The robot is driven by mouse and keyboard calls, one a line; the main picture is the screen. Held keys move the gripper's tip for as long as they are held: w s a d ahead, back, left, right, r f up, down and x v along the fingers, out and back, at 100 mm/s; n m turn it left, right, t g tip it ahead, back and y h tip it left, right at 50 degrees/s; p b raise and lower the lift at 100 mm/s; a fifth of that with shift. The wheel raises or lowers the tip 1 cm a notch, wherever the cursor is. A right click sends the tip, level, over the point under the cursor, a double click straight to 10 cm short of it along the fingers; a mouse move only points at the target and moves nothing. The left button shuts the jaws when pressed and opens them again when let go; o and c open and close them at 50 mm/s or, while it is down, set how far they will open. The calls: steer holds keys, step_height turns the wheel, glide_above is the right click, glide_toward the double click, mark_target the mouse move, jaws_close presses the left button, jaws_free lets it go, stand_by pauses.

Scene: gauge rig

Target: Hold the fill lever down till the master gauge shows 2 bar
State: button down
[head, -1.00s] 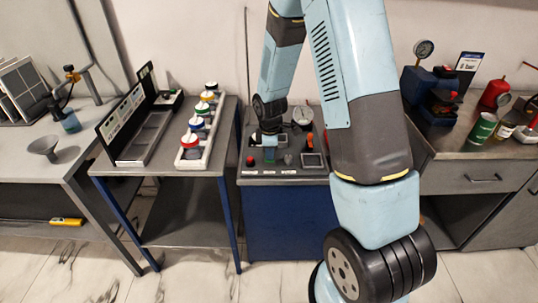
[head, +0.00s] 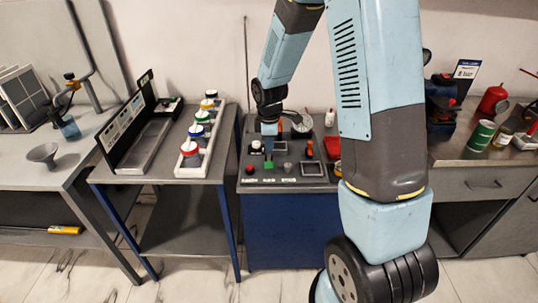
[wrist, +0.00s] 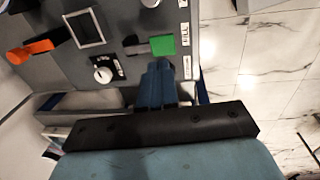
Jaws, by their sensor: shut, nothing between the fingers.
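The green fill lever (wrist: 162,45) sits on the grey panel beside a FILL label in the wrist view; it also shows at the front of the rig in the head view (head: 268,166). My gripper (wrist: 158,66) is shut and empty, its blue fingertips right at the lever's edge; whether they touch it I cannot tell. In the head view my gripper (head: 268,150) is just behind the lever. A round pale dial (head: 302,124), perhaps the master gauge, stands at the back of the rig; its reading is too small to make out.
A red container (head: 332,147) stands at the rig's right. A cart with a rack of coloured caps (head: 194,145) is close on the left.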

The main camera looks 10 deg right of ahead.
step_height(320, 180, up, 7)
steer(key=shift+r, duration=0.15)
stand_by(0.4)
steer(key=s+d+r+m+t, duration=0.1)
steer(key=s+d+r+m, duration=0.1)
steer(key=s+r+m, duration=0.35)
steer(key=s+d+r+m+t, duration=0.1)
steer(key=s+d+r+m, duration=0.15)
steer(key=s+r, duration=0.6)
steer(key=s+r+m+t, duration=0.1)
steer(key=s+r+m, duration=0.2)
steer(key=s, duration=0.3)
steer(key=s+d+r+m+t, duration=0.1)
steer(key=s+r+m, duration=0.3)
steer(key=s, duration=0.3)
steer(key=shift+s, duration=0.2)
steer(key=shift+w, duration=0.1)
